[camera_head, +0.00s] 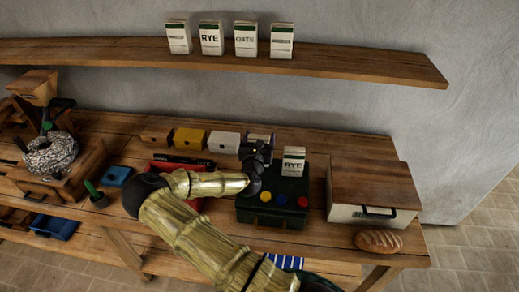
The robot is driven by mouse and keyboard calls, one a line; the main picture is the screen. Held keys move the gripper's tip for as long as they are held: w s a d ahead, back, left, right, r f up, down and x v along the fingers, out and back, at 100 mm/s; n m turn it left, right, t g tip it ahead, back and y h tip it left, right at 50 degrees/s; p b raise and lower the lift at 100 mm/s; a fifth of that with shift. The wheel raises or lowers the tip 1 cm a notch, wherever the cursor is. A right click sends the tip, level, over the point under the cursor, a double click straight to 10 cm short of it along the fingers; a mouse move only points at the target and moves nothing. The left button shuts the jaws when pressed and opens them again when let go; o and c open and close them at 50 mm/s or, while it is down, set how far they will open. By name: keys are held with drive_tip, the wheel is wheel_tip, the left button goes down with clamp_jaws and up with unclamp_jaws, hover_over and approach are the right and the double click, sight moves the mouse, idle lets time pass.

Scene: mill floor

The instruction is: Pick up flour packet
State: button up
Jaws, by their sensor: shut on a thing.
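A white flour packet (294,160) with a dark green band and lettering that looks like RYE stands upright at the back of a dark green box (243,210) on the wooden bench. My gripper (257,150) is just left of this packet, above the back of the green box, with a small gap showing between them. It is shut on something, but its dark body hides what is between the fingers. Several similar packets stand on the wall shelf, among them one marked RYE (211,38).
The wall shelf (350,62) runs above the bench. A row of small boxes, including a yellow one (189,139), lies behind my arm. A wooden-lidded white bin (350,214) and a bread loaf (378,241) are at right. A grinder (50,153) is at left.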

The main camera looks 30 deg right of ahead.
wheel_tip(320, 180, up, 5)
drive_tip(key=shift+r+b, duration=0.1)
drive_tip(key=shift+b, duration=0.35)
idle(0.3)
